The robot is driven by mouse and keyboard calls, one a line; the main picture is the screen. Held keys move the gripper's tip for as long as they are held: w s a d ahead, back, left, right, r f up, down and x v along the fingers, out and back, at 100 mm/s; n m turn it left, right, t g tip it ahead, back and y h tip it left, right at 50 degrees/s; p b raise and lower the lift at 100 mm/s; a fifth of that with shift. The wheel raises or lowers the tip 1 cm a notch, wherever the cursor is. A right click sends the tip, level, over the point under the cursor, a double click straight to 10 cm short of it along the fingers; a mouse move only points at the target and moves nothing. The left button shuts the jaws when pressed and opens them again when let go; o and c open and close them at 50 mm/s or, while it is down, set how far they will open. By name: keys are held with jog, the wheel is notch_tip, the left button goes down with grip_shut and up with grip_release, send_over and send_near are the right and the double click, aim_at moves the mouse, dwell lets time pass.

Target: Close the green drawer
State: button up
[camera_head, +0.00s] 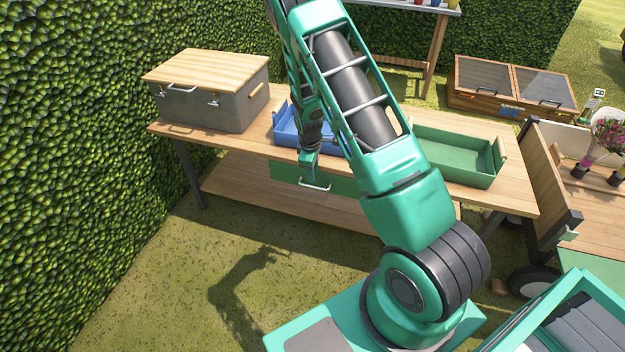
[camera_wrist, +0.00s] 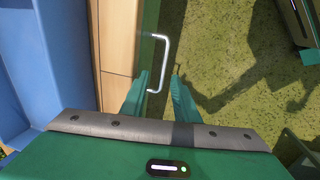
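The green drawer (camera_head: 342,184) is under the work table's front edge, with its front panel facing the grass and partly hidden behind my arm. Its pale metal handle (camera_head: 314,187) sticks out from the panel. In the wrist view only a narrow green strip of the drawer (camera_wrist: 148,22) shows past the wooden edge, with the handle (camera_wrist: 166,58) beside it. My gripper (camera_wrist: 162,77) is open there, its two green fingers apart at the near end of the handle. In the head view my gripper (camera_head: 308,165) is just above the handle. I see no wide gap at the drawer.
On the wooden table (camera_head: 240,146) stand a grey box with a wooden lid (camera_head: 215,105), a blue tray (camera_head: 287,128) and a green tray (camera_head: 455,158). A hedge (camera_head: 60,150) borders the left. A flower cart (camera_head: 540,175) stands at right. Grass in front is clear.

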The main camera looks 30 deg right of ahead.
jog(key=r, duration=0.4)
jog(key=shift+s+a, duration=0.25)
jog(key=s+d+r+m+g, duration=0.15)
jog(key=s+r+m, duration=0.25)
jog(key=s+r, duration=0.55)
jog(key=s+d+r+m+t, duration=0.15)
jog(key=s+r+m, duration=0.25)
jog(key=s+r, duration=0.55)
jog(key=s+a+r+m+y, duration=0.1)
jog(key=s+r+m, duration=0.2)
jog(key=s, duration=0.7)
jog(key=s+a+r+m+g, duration=0.1)
jog(key=s+r+m, duration=0.3)
jog(key=s+r, duration=0.4)
jog(key=shift+s+a+g+y, duration=0.35)
jog(key=shift+s+a, duration=0.3)
jog(key=shift+s, duration=0.5)
jog(key=shift+r, duration=0.1)
